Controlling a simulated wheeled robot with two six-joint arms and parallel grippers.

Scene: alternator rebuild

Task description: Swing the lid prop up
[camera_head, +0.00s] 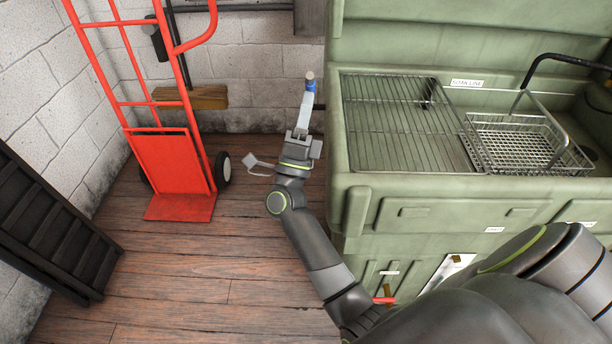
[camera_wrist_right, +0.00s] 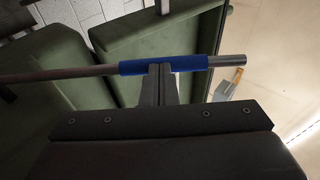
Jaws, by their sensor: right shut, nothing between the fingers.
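The lid prop is a thin metal rod with a blue sleeve (camera_wrist_right: 163,64). It runs across the right wrist view, its bare end at the right. In the head view its blue sleeve (camera_head: 310,86) shows small, left of the green washer. My right gripper (camera_head: 307,98) points up at the sleeve. In the wrist view its two fingers (camera_wrist_right: 161,70) are together, with nothing between them. Their tips meet the sleeve's lower edge; I cannot tell whether they touch it. The raised green lid (camera_head: 470,48) stands behind the tub. My left gripper is not in view.
A red hand truck (camera_head: 172,175) stands left by the block wall. Black steps (camera_head: 50,225) stand far left. Wooden floor (camera_head: 230,265) between them is clear.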

